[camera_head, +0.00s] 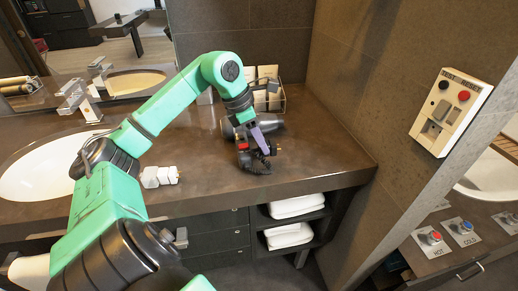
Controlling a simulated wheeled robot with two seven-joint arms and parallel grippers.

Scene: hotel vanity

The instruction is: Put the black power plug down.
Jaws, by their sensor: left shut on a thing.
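The black power plug (257,163), a small dark piece, is low at the counter, right of centre in the head view. My left gripper (264,145), on the green arm from the left, points down and is shut on it. The fingers hide part of the plug, and I cannot tell whether it touches the counter. A small red part and a yellowish part show beside the fingers. My right gripper is not in view.
A dark grey cylindrical object (230,128) lies just behind the gripper. A white plug-like piece (160,177) lies on the brown counter (215,185) near its front edge. A rack (271,100) stands at the back wall. A TEST/RESET wall panel (447,112) is at right. The counter's right front is clear.

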